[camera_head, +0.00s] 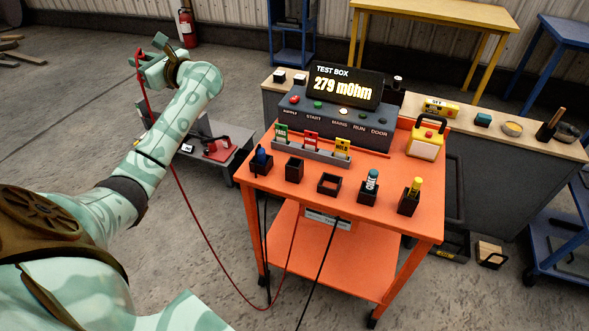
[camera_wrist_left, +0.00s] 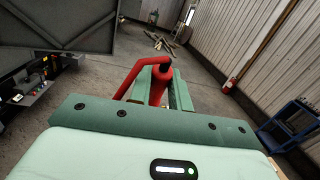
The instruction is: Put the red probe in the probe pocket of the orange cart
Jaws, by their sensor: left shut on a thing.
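My left gripper (camera_head: 153,68) is raised at the upper left, away from the cart, and is shut on the red probe (camera_head: 139,58). The left wrist view shows the red probe (camera_wrist_left: 157,90) between the green fingers, with its red cable bending off to the left. The cable hangs to the floor and runs up toward the orange cart (camera_head: 268,187). Small black pockets line the cart's front edge. One holds a blue-topped item (camera_head: 262,156); an empty pocket (camera_head: 295,170) is beside it. I cannot tell which is the probe pocket. My right gripper is out of view.
The test box (camera_head: 340,120) reads 279 mOhm at the back of the cart. A low grey platform (camera_head: 222,155) is left of the cart.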

